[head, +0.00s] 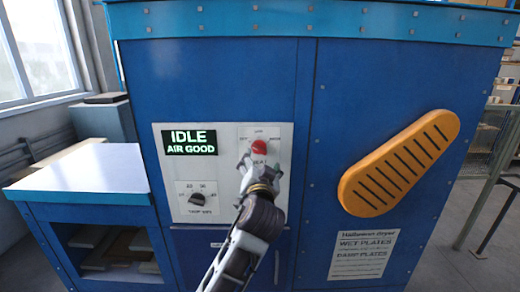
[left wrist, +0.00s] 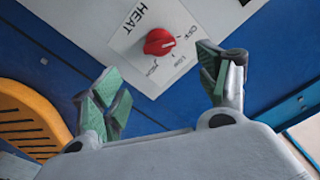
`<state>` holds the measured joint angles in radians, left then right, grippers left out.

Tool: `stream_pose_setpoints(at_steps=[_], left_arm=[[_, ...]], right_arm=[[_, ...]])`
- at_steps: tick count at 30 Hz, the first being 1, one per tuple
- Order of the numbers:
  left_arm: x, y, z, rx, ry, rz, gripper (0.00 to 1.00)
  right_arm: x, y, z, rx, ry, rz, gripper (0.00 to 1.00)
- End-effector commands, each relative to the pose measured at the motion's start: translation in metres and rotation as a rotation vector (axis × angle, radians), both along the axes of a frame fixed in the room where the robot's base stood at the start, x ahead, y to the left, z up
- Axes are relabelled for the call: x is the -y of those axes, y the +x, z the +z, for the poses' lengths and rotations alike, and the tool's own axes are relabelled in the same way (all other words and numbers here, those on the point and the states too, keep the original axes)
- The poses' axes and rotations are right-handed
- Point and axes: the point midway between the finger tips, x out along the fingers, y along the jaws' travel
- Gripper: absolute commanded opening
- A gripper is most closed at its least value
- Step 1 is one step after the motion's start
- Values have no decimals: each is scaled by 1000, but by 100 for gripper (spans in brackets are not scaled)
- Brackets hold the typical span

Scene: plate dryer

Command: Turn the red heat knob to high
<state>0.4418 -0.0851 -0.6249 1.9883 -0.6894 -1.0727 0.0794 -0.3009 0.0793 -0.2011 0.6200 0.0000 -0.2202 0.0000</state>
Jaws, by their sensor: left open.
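The red heat knob (head: 259,147) sits on the grey control panel (head: 225,135) of the blue dryer. In the left wrist view the knob (left wrist: 158,41) is ringed by the words OFF, LOW and a third, partly unclear label, with HEAT beside it. I cannot tell surely which label its pointer faces. My left gripper (head: 258,166) is in front of the panel, just below the knob in the head view. In the left wrist view its green-padded fingers (left wrist: 160,80) are spread wide, with the knob beyond and between them, not gripped. My right gripper is not in view.
A display (head: 189,142) reads IDLE, AIR GOOD. A black knob (head: 198,198) is lower left on the panel. An orange slotted handle (head: 400,163) juts out at right, above a white notice (head: 362,254). A white-topped side table (head: 85,167) stands at left.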

Motion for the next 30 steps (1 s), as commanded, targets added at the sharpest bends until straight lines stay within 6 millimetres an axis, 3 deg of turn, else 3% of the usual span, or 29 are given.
stream_pose_setpoints(at_steps=[30], left_arm=[[-1,98,2,0,0,0,75]], right_arm=[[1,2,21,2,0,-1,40]])
